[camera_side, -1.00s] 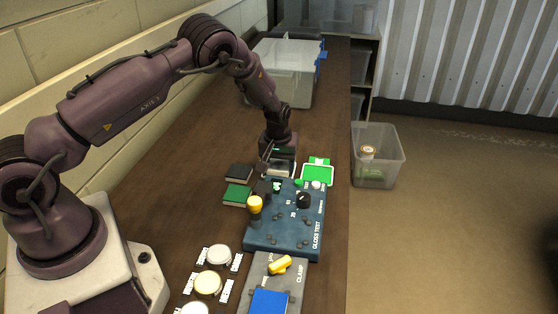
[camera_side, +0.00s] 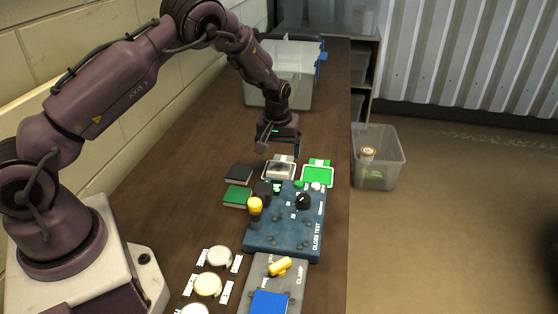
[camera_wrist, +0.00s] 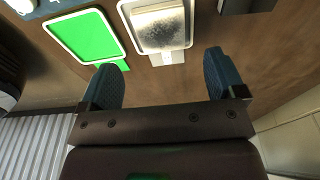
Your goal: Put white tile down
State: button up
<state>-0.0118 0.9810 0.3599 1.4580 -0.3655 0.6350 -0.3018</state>
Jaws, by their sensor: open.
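The white tile (camera_side: 279,168), pale with a dark speckled smudge, lies in a white-rimmed square on the table behind the blue box.
A white-rimmed green square (camera_side: 318,175) is right of the tile. A dark block (camera_side: 239,174) and a green-topped block (camera_side: 238,195) are at left. The blue gloss test box (camera_side: 285,240) stands in front. A clear bin (camera_side: 293,88) stands behind.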

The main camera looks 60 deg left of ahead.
notch_tip(320, 180, up, 7)
notch_tip(320, 180, up, 8)
jog(key=m+t, duration=0.1)
send_over(278, 172)
jog(key=s+d, duration=0.3)
jog(key=s+d+r+m+t+h, duration=0.1)
jog(key=s+d+r+m+h, duration=0.15)
jog(key=s+d+r, duration=0.45)
jog(key=s+d+r+m+t, duration=0.1)
jog(key=s+r+m, duration=0.1)
jog(key=s, duration=0.7)
jog(key=s+d+r+m+t+y, duration=0.1)
jog(key=s+d+r+m, duration=0.1)
jog(key=s, duration=0.7)
jog(key=shift+r+m, duration=0.75)
jog(key=shift+r, duration=0.2)
